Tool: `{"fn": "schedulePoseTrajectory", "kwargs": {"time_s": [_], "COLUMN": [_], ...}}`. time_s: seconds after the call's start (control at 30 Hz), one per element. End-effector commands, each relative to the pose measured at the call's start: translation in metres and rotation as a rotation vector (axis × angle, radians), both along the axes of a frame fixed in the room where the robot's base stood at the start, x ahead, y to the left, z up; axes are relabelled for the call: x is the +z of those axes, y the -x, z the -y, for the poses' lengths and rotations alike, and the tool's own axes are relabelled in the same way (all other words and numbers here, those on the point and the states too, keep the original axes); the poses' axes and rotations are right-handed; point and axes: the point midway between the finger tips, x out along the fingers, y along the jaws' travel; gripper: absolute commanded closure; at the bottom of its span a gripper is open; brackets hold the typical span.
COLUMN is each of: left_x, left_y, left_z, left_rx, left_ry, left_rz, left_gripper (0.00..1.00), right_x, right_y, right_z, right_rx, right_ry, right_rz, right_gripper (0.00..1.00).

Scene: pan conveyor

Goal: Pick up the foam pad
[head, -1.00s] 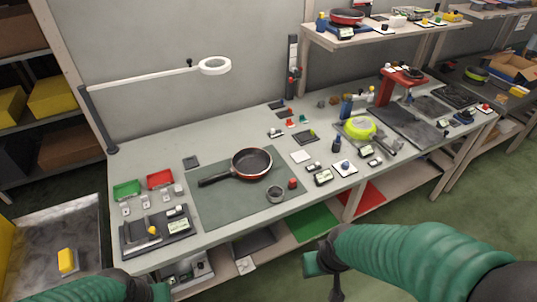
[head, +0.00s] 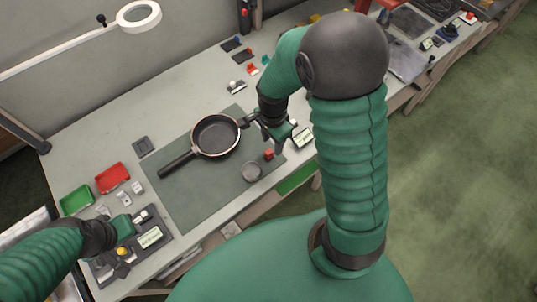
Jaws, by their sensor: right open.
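I cannot make out the foam pad for certain now. A pale square pad that lay right of the pan earlier is hidden around my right gripper and forearm. My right gripper (head: 263,130) is open, reaching down over the bench just right of the pan (head: 216,135) and the mat's right edge. Whether it touches anything there I cannot tell. My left gripper (head: 133,220) is low over the dark tray (head: 155,257) at the front left; its jaws are too small to read.
Green (head: 76,199) and red (head: 112,178) bins stand at left. A lamp (head: 138,16) overhangs the back. The bench's back middle is clear.

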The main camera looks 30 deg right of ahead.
Motion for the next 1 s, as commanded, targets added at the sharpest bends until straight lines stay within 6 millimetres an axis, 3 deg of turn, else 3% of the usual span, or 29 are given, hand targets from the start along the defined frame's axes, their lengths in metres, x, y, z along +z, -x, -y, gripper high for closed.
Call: {"fn": "schedulePoseTrajectory", "kwargs": {"time_s": [0.33, 0.6, 0.93, 1.0], "left_x": [-0.002, -0.002, -0.002, -0.002], "left_y": [0.000, 0.000, 0.000, 0.000], "left_z": [0.000, 0.000, 0.000, 0.000], "left_rx": [0.000, 0.000, 0.000, 0.000], "left_ry": [0.000, 0.000, 0.000, 0.000], "left_rz": [0.001, 0.001, 0.001, 0.001], "left_gripper": [0.64, 0.64, 0.64, 0.64], "right_x": [-0.052, -0.058, -0.058, -0.058], "right_y": [0.001, 0.000, 0.000, 0.000], "right_z": [-0.012, -0.012, -0.012, -0.012], "right_rx": [-0.001, 0.000, 0.000, 0.000], "right_ry": [-0.001, 0.000, 0.000, 0.000], "right_rz": [-0.004, 0.000, 0.000, 0.001], "right_gripper": [0.56, 0.56, 0.98, 1.00]}}
